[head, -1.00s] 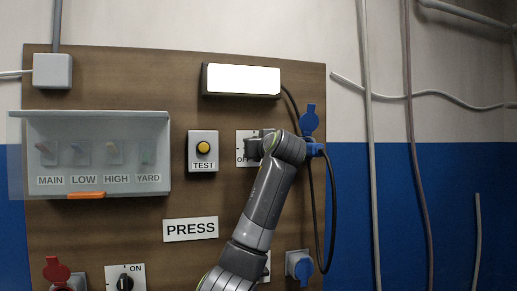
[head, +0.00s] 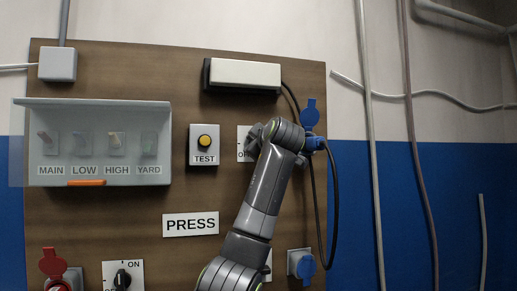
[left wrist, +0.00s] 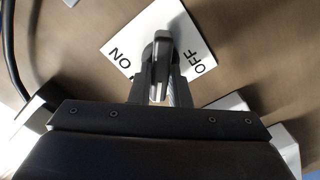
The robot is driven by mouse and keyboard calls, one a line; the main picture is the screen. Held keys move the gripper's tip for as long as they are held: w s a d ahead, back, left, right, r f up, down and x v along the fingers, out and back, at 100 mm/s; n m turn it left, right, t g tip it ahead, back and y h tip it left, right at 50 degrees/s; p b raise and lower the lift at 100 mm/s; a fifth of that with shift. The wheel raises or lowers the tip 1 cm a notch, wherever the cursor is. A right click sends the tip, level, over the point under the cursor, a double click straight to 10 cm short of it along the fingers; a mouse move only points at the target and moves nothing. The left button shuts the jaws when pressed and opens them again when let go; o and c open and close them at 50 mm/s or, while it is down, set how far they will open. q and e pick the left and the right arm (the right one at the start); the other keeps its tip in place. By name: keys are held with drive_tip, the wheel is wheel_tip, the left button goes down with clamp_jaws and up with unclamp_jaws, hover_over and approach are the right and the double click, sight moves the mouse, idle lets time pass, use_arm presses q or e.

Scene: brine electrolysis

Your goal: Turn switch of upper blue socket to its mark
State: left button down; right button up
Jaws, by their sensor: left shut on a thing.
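The switch plate of the upper blue socket (head: 243,144) is white, mostly hidden behind my left arm in the head view. In the left wrist view the plate (left wrist: 178,22) shows the words ON and OFF. My left gripper (left wrist: 159,85) is shut on the dark switch knob (left wrist: 157,45) between those words. The gripper hides much of the knob, so its exact angle is hard to read. The upper blue socket (head: 309,113) has its lid raised, with a blue plug (head: 314,144) and black cable at it. My right gripper is not in view.
A TEST box with yellow button (head: 204,143) stands left of the plate. A lamp (head: 244,74) is above, unlit. A covered row of breakers (head: 98,112), a PRESS sign (head: 190,224), a lower blue socket (head: 300,265), a red socket (head: 55,268) and another switch (head: 123,278) share the board.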

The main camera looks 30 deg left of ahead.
use_arm(q)
drive_tip(key=shift+f+n+b, duration=0.15)
drive_tip(key=shift+n+b, duration=0.45)
drive_tip(key=shift+n, duration=1.5)
drive_tip(key=shift+f+n+b, duration=0.1)
drive_tip(key=shift+n+b, duration=0.45)
drive_tip(key=shift+n, duration=1.55)
drive_tip(key=c, duration=1.4)
unclamp_jaws()
drive_tip(key=shift+o, duration=0.2)
drive_tip(key=shift+s, duration=0.1)
drive_tip(key=b+v, duration=0.7)
drive_tip(key=v, duration=1)
drive_tip(key=shift+b, duration=0.4)
